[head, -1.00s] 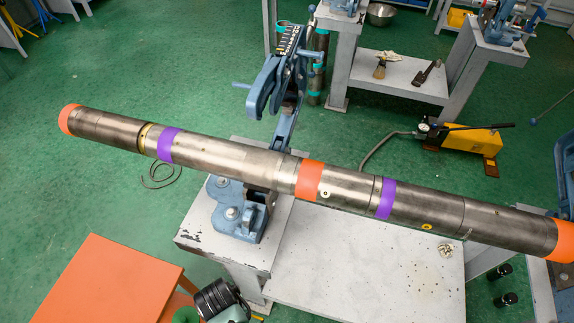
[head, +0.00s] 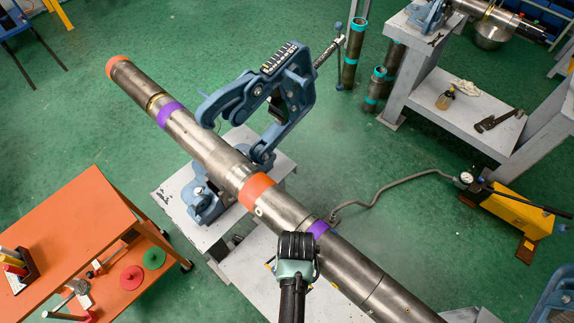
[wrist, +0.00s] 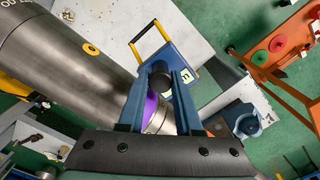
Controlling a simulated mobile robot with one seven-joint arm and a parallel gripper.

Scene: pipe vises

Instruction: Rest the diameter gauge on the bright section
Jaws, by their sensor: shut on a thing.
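A long steel pipe (head: 210,150) lies diagonally in the blue pipe vise, with orange and purple bands. Its stretch between the middle orange band and the lower purple band (head: 285,212) looks fairly bright; it also shows beside the purple band in the wrist view (wrist: 160,121). I cannot tell surely which stretch is the bright section. My gripper (wrist: 160,88) is shut on the diameter gauge, a blue body with a yellow fork (wrist: 151,38) and a label. In the head view my gripper (head: 296,250) is beside the pipe's near side; the gauge is mostly hidden there.
The blue vise (head: 275,90) stands open-armed behind the pipe on a white bench (head: 165,195). An orange table (head: 75,235) with tools and red and green discs is at left. A yellow hand pump (head: 510,222) and its hose are at right.

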